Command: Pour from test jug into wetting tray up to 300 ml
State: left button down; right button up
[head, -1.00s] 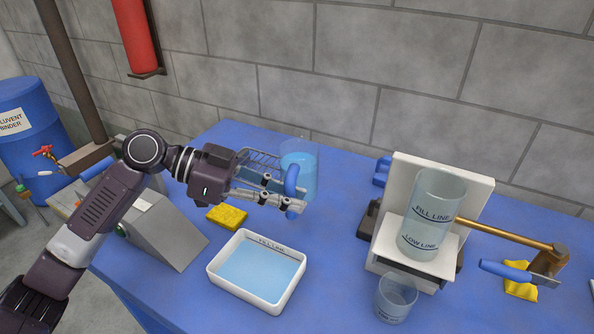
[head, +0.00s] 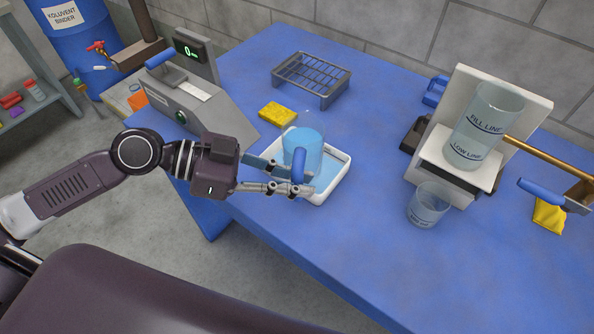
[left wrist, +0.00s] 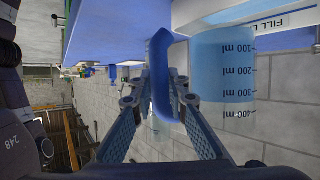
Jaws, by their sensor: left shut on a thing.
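The test jug (head: 304,140) is clear, with blue liquid inside and a blue handle (head: 298,166). My left gripper (head: 291,180) is shut on the handle. The jug looks upright and overlaps the back left of the wetting tray (head: 346,166); the gap below it is hard to judge. The white tray holds blue liquid, partly hidden by jug and gripper. In the left wrist view the picture is inverted: the jug (left wrist: 222,62) shows its ml marks, with liquid between 300 and 400. The tray (left wrist: 210,14) edge shows there too. My right gripper is out of view.
A yellow sponge (head: 278,114) and wire rack (head: 311,78) lie behind the tray. A grey scale-like machine (head: 190,100) stands left. A clear beaker (head: 428,205) and a white stand with a marked cylinder (head: 484,125) are right. The front right table is clear.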

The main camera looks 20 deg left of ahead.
aim_at(296, 177)
pick_arm(q)
jog(key=shift+s+r+n+g+p, duration=0.25)
jog(key=shift+r+n+g+p, duration=0.2)
jog(key=shift+r+p, duration=0.8)
jog(key=shift+f, duration=0.4)
jog(key=shift+d+r+n+g+p, duration=0.1)
jog(key=shift+r+n+g+p, duration=0.25)
jog(key=shift+r+p, duration=0.6)
jog(key=shift+s+r+n+g+p, duration=0.2)
jog(key=shift+n+g+p, duration=0.15)
jog(key=shift+p, duration=0.8)
jog(key=shift+r+n+p, duration=0.3)
jog(key=shift+n+p, duration=0.05)
jog(key=shift+p, duration=0.2)
jog(key=shift+w+r+n+g+p, duration=0.1)
jog(key=shift+r+n+g+p, duration=0.4)
jog(key=shift+p, duration=0.55)
jog(key=shift+h, duration=0.3)
